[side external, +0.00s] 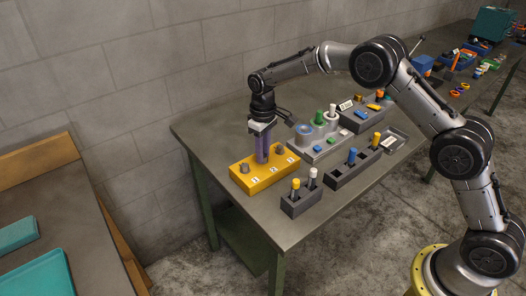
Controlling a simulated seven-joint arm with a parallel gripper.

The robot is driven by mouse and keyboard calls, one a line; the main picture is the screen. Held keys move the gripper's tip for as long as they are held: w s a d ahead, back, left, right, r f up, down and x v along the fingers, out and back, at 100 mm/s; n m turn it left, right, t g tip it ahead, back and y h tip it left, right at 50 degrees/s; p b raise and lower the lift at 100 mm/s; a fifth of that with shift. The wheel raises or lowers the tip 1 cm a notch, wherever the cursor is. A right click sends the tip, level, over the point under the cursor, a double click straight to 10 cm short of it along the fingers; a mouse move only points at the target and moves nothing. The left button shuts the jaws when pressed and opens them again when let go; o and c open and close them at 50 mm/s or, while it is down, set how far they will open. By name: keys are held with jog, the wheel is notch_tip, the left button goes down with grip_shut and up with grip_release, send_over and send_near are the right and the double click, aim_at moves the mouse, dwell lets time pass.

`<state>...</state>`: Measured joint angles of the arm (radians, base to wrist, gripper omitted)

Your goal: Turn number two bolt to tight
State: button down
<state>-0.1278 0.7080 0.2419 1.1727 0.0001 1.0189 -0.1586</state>
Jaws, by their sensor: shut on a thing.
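A yellow block (241,180) with several small numbered labels on its front edge stands on the grey table. A grey bolt (244,168) shows at its left end and another bolt (280,150) at its right end. My gripper (261,132) points down over the middle of the block and is shut on a purple upright tool (262,151). The tool's lower end meets the block's middle position, between the two visible bolts. The middle bolt is hidden by the tool, and I cannot tell how it is seated.
A dark holder (301,206) with yellow-topped and white-topped tools stands right of the block. A longer dark rack (350,176) holds blue and yellow tools. A grey tray (330,152) with green and white parts is behind. The table's front right is clear.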

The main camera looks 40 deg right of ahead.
jog(key=shift+m, duration=1.5)
jog(key=c, duration=0.7)
grip_release()
notch_tip(320, 180, up, 14)
jog(key=shift+f, duration=0.1)
jog(key=shift+d, duration=0.1)
